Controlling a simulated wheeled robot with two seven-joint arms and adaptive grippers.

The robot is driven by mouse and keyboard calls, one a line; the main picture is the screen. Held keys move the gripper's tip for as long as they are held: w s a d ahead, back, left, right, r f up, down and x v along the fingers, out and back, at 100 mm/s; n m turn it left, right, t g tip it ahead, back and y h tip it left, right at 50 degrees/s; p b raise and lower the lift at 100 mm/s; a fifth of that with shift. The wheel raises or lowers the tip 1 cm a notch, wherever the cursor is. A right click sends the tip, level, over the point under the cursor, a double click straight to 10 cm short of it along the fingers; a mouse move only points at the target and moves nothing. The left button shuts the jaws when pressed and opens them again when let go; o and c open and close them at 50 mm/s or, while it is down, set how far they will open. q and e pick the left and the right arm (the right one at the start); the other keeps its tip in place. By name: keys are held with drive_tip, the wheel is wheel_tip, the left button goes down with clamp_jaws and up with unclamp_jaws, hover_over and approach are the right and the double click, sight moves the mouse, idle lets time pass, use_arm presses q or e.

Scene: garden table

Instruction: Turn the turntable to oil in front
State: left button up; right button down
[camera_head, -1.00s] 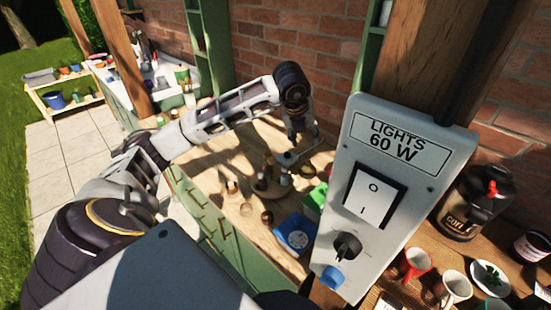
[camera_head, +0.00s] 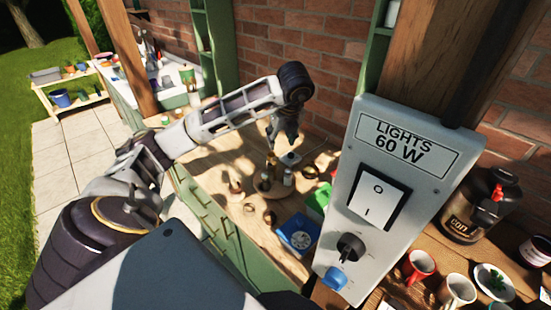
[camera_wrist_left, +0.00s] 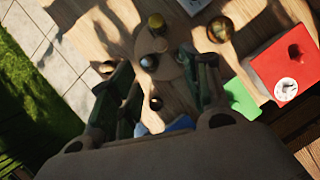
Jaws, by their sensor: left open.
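The small round wooden turntable (camera_head: 268,188) stands on the wooden counter in the head view, carrying several small bottles and jars. In the left wrist view the turntable (camera_wrist_left: 160,44) lies just beyond the fingers, with a yellow-topped item and a dark round one on it. I cannot tell which item is the oil. My left gripper (camera_head: 283,138) is above and behind the turntable, pointing down. In the left wrist view its fingers (camera_wrist_left: 162,82) are apart, with nothing clearly held between them. Whether they touch anything is unclear. My right gripper is not seen.
A blue scale (camera_head: 297,232) and a green box (camera_head: 320,197) sit near the turntable. A light-switch panel (camera_head: 385,190) on a post blocks the right side. A red box with a white dial (camera_wrist_left: 286,67) shows in the left wrist view. Brick wall stands behind.

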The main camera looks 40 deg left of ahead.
sight(275, 159)
use_arm(q)
drive_tip(key=shift+f, duration=0.1)
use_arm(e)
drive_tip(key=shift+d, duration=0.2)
use_arm(q)
drive_tip(key=p+x, duration=0.1)
drive_tip(key=x, duration=1.2)
drive_tip(key=shift+a+f+p, duration=0.1)
drive_tip(key=shift+f+p, duration=0.25)
drive_tip(key=shift+p, duration=0.05)
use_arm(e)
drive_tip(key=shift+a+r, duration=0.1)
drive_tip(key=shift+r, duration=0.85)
use_arm(q)
clamp_jaws()
